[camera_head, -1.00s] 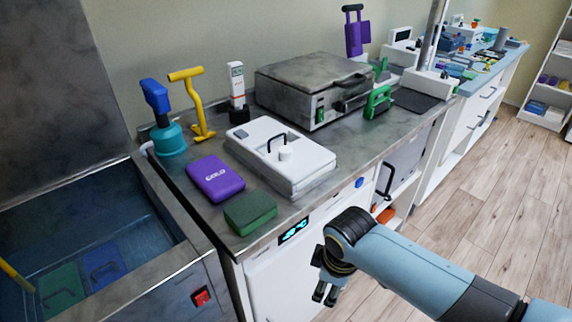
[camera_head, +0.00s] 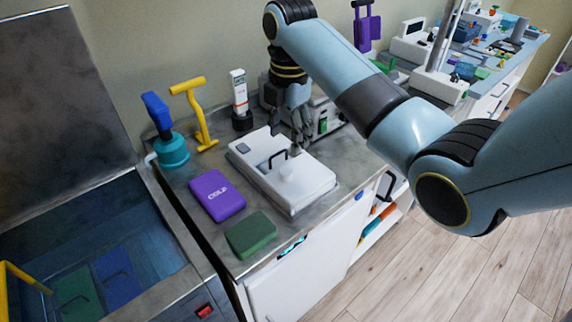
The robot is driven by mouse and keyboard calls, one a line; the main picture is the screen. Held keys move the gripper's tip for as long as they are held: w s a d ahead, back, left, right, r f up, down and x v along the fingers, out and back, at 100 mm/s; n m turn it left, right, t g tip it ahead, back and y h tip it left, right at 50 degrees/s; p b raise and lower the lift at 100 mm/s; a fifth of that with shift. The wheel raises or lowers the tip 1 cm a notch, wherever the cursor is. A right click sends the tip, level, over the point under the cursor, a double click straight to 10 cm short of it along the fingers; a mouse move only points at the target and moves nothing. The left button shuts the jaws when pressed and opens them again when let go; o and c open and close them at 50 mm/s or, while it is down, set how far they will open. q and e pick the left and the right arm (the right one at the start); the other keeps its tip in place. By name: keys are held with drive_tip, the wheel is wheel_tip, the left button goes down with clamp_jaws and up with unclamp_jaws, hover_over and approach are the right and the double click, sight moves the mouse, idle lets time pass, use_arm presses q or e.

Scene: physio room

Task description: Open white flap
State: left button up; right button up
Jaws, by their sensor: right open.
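A flat white box (camera_head: 262,188) with a white top lies on the steel counter. The top lies flat and looks closed. My right gripper (camera_head: 301,147) points down over the far right part of the box, just right of the handle. Its fingers look open and empty; I cannot tell whether they touch the box. My right arm hides part of the counter behind. My left gripper is not in view.
A purple pack (camera_head: 217,195) and a green block (camera_head: 251,235) lie in front of the box. A teal plunger-like tool (camera_head: 171,152), a yellow T-handled tool (camera_head: 201,125) and a white bottle (camera_head: 239,92) stand behind. A water basin (camera_head: 90,240) is at left.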

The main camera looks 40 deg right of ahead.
sight(286, 170)
wheel_tip(286, 170, down, 10)
drive_tip(key=shift+w+f, duration=0.15)
drive_tip(key=shift+f, duration=0.1)
idle(0.3)
clamp_jaws()
